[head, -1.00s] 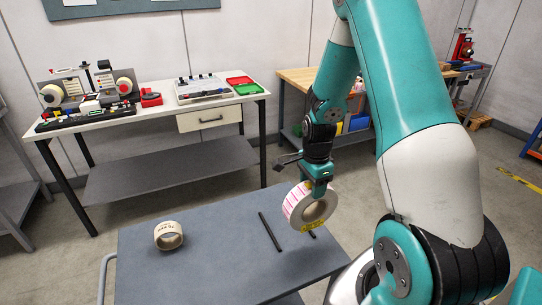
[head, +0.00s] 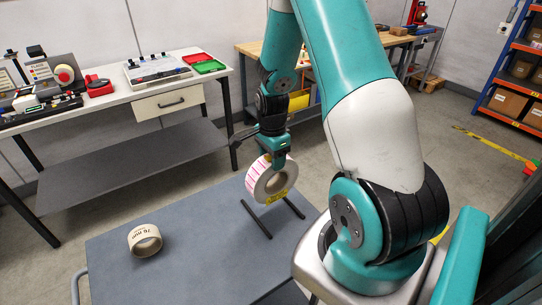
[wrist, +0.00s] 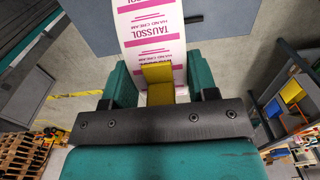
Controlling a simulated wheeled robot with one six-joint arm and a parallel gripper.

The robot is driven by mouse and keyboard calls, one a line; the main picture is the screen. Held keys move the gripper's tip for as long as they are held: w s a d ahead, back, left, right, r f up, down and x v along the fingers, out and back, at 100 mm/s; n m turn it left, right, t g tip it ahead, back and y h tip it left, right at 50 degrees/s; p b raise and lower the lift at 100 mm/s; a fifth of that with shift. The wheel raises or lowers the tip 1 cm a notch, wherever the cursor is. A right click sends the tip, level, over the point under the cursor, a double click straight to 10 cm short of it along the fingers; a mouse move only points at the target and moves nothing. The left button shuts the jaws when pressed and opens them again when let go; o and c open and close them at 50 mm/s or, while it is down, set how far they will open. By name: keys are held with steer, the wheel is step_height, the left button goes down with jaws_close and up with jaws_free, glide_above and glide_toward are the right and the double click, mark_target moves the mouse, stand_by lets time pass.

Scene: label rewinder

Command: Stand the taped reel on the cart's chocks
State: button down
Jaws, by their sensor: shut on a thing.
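My gripper (head: 279,157) is shut on the upper rim of the taped reel (head: 253,179), a white roll with pink print and yellow tape low on its face. In the wrist view my gripper (wrist: 160,82) has the label band of the reel (wrist: 151,38) between its fingers, with a yellow patch there. The reel hangs upright over the grey cart (head: 190,255). Two black bar chocks lie on the cart top, the left chock (head: 256,220) and the right chock (head: 294,208). The reel appears above and between them; I cannot tell its exact height.
A beige cardboard core (head: 134,240) lies on the cart's left part. Behind stands a white bench (head: 120,115) with a rewinder and red and green trays. A wooden-topped bench (head: 249,47) and orange shelving (head: 500,70) stand farther back.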

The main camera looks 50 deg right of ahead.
steer(key=shift+f+b, duration=2.5)
steer(key=shift+f, duration=0.95)
steer(key=shift+c, duration=1.6)
jaws_free()
step_height(320, 180, up, 18)
steer(key=b, duration=0.1)
steer(key=shift+f+b, duration=0.25)
steer(key=shift+b, duration=0.05)
